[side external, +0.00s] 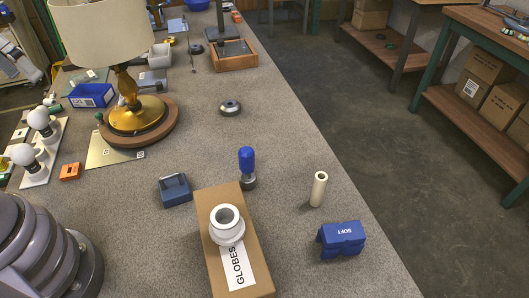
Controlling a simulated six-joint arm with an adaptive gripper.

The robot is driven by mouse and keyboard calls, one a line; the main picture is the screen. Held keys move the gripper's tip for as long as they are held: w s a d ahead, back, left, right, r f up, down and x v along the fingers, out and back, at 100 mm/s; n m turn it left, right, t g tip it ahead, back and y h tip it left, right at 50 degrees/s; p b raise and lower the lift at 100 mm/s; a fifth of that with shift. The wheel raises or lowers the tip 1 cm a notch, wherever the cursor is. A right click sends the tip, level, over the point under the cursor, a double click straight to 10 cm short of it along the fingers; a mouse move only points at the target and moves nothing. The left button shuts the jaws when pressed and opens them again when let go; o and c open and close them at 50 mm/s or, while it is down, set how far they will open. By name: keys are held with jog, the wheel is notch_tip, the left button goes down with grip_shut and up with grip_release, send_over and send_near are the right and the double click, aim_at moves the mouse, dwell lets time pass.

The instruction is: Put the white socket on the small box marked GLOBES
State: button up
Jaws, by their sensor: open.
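The white socket (227,232), a round stepped piece with an open hole facing up, stands upright on top of the small brown cardboard box marked GLOBES (259,263). It rests near the middle of the box top, just above the white GLOBES label and touching its upper end. Nothing is seen holding the socket. My gripper is not in this view; only grey parts of my arm show at the lower left.
A blue-topped tool (247,165) stands behind the box, with a dark blue block (175,190) to its left. A cream tube (318,189) and a blue SOFT block (341,239) stand right. A lamp (131,107) stands at the back left.

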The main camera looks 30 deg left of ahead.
jog(key=a+r+t, duration=0.1)
jog(key=s+a+r+t+y, duration=0.1)
jog(key=t, duration=0.1)
jog(key=shift+s+a+r+m+y, duration=0.3)
